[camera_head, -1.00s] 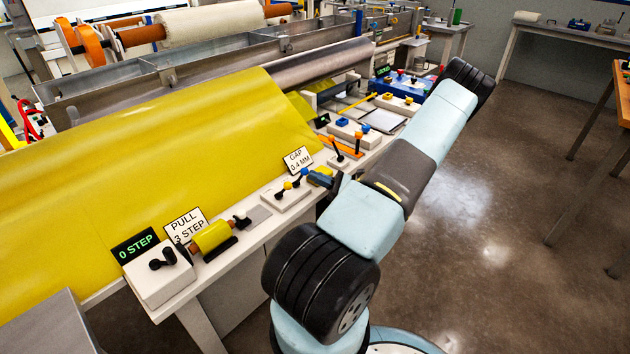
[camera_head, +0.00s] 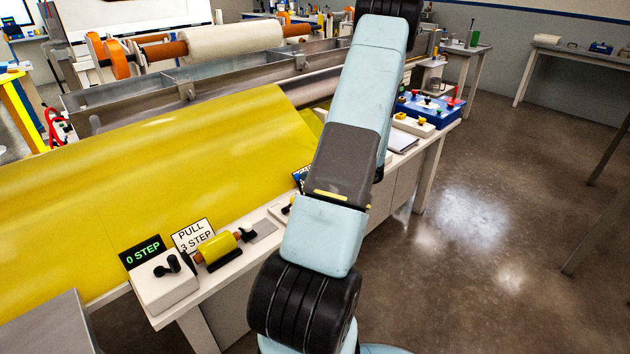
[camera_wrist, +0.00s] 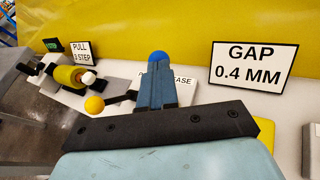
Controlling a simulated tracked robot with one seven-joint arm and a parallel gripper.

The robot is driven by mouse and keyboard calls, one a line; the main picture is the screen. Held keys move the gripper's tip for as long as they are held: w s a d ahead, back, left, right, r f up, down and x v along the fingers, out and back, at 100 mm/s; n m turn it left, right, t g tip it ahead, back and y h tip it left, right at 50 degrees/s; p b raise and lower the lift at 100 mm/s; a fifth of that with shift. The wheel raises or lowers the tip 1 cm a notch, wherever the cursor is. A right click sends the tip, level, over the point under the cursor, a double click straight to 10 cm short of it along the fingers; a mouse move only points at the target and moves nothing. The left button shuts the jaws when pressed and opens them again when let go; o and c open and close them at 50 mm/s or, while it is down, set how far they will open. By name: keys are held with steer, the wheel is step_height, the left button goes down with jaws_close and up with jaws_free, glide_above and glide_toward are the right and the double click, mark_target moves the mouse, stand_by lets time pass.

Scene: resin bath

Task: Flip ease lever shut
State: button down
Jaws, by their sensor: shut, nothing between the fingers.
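In the wrist view, my gripper (camera_wrist: 156,72) is shut, its blue-grey fingers together and empty. A yellow-orange lever knob (camera_wrist: 94,105) on a dark arm stands left of the fingers. The fingers hide the lever's base.
The "GAP 0.4 MM" sign (camera_wrist: 252,65) stands right of the fingers. The "PULL 3 STEP" sign (camera_head: 193,236), a yellow roller (camera_head: 218,248) and a white box with a black knob (camera_head: 166,284) are along the bench's near end. The yellow sheet (camera_head: 150,175) slopes behind.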

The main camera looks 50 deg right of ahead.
steer(key=shift+w+d+f+m+g, duration=0.1)
steer(key=shift+w+m+g, duration=0.3)
steer(key=shift+w+g, duration=0.85)
steer(key=shift+w+t, duration=0.25)
steer(key=v, duration=1.4)
steer(key=shift+w+r, duration=0.15)
steer(key=shift+r, duration=0.25)
